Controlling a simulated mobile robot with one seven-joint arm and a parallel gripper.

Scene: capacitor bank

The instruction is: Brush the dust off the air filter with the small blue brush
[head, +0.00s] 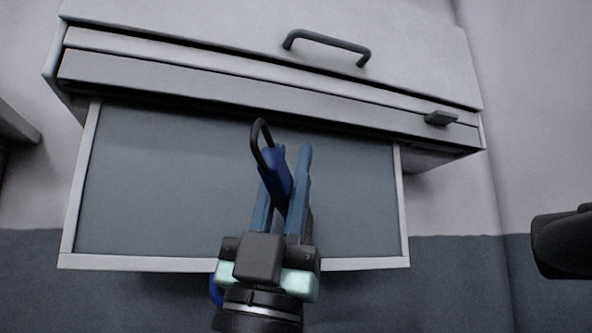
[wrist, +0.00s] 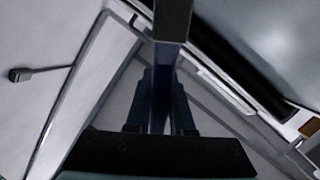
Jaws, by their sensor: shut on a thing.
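A flat grey panel in a pale frame, which looks like the air filter (head: 150,190), juts out below the cabinet front in the head view. No clear dust can be made out on it. My gripper (head: 291,155) is in front of the panel, its blue-grey fingers pointing up in the picture. It is shut on the small blue brush (head: 277,178), which leans between the fingers with a black loop at its top end. In the wrist view the brush (wrist: 164,80) runs up between the fingers. Bristles are not clearly visible, and I cannot tell whether the brush touches the panel.
The grey cabinet (head: 200,85) spans the top, with a dark bar handle (head: 327,45) and a small latch (head: 440,118) at the right of its lower edge. A black object (head: 563,243) shows at the right edge. Open room lies right of the panel.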

